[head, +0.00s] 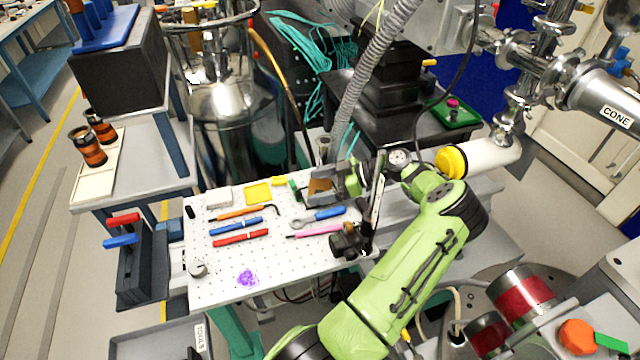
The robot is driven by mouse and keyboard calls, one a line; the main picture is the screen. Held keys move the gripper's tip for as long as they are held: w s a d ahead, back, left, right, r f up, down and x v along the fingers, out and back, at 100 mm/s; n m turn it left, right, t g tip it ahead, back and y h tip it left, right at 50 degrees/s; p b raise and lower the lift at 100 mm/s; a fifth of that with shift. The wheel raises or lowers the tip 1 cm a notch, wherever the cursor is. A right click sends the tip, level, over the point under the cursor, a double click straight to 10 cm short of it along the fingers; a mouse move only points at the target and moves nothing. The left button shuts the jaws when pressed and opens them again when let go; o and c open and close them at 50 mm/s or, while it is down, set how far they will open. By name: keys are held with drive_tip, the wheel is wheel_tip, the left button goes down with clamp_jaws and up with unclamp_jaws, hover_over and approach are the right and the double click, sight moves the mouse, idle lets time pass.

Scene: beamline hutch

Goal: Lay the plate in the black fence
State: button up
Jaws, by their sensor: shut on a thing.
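My gripper (340,183) is over the back right part of the perforated white board (220,272), at the end of my green arm. It is shut on a small brown plate (320,186), which shows at its tip. Dark edging shows around the plate and may be the black fence, but the gripper covers much of this spot. I cannot tell whether the plate is inside the fence, touching it or above it.
On the board lie a yellow square frame (258,193), a white block (218,197), a blue-handled wrench (325,214) and several pens. A black knobbed device (347,242) stands at the right edge.

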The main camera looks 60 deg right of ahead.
drive_tip(key=shift+f, duration=0.15)
drive_tip(key=o, duration=1.3)
wheel_tip(320, 180, up, 10)
drive_tip(key=p, duration=0.2)
